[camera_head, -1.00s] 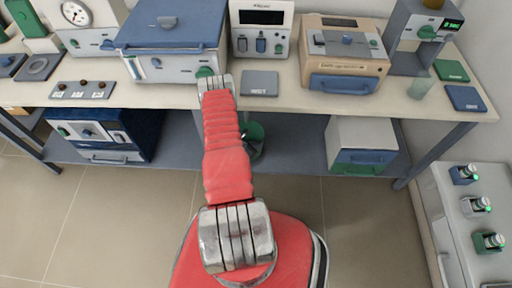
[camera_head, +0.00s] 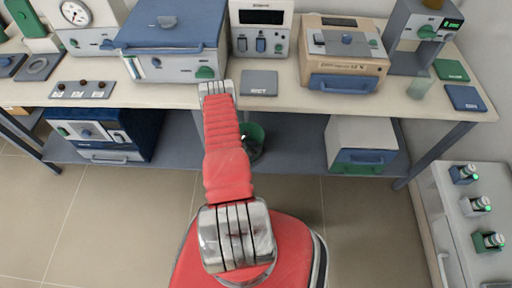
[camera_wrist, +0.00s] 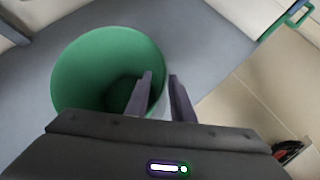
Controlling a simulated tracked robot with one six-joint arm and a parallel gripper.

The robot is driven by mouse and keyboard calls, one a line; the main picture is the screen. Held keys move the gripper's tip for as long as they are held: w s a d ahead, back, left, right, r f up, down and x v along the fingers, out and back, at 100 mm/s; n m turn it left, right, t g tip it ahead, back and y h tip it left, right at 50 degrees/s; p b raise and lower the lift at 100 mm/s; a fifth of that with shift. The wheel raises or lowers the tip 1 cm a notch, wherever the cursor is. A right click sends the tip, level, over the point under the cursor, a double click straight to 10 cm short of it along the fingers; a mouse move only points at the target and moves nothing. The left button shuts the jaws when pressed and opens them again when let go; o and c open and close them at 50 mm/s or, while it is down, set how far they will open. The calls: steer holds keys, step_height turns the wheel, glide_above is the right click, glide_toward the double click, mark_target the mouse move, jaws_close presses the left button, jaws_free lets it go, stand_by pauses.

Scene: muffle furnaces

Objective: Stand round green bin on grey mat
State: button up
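The round green bin (camera_head: 256,133) stands on the low shelf under the bench, partly hidden behind my arm in the head view. In the wrist view the bin (camera_wrist: 72,75) looks upright and empty, with its mouth facing the camera. My gripper (camera_wrist: 160,85) is open at the bin's right rim. One finger is over the bin's mouth and the other is outside its wall; I see gaps, so contact is unclear. The gripper's fingers are hidden in the head view. The grey mat (camera_head: 260,80), with light lettering, lies bare on the bench top.
The bench top (camera_head: 285,100) overhangs the low shelf (camera_head: 300,158). A white box with blue and green fronts (camera_head: 362,140) stands right on the shelf, and a dark blue unit (camera_head: 140,130) left. A blue-lidded furnace (camera_head: 170,35) and a beige unit (camera_head: 345,55) flank the mat.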

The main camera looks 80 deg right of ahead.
steer(key=shift+r, duration=0.15)
steer(key=v, duration=1.2)
stand_by(0.8)
steer(key=s+a+r+m+g+y, duration=0.1)
steer(key=s+a+m+g, duration=0.1)
steer(key=s+a+g, duration=0.3)
step_height(320, 180, up, 8)
steer(key=a+m+y, duration=0.2)
steer(key=m, duration=0.2)
steer(key=w+a+r+m+t+y, duration=0.1)
steer(key=w+a+r+m, duration=0.1)
steer(key=w+a+r, duration=0.5)
steer(key=w+a+r+m+t+y, duration=0.1)
steer(key=w+a+r+m+t, duration=0.2)
steer(key=r, duration=0.9)
steer(key=w+a+r+m+y, duration=0.1)
steer(key=w+a+r+m, duration=0.1)
steer(key=w+a+r, duration=0.5)
steer(key=a+r+n+t+y, duration=0.2)
steer(key=a+r+t, duration=0.8)
steer(key=a+r, duration=1.6)
steer(key=shift+r+t, duration=0.3)
steer(key=shift+r, duration=0.05)
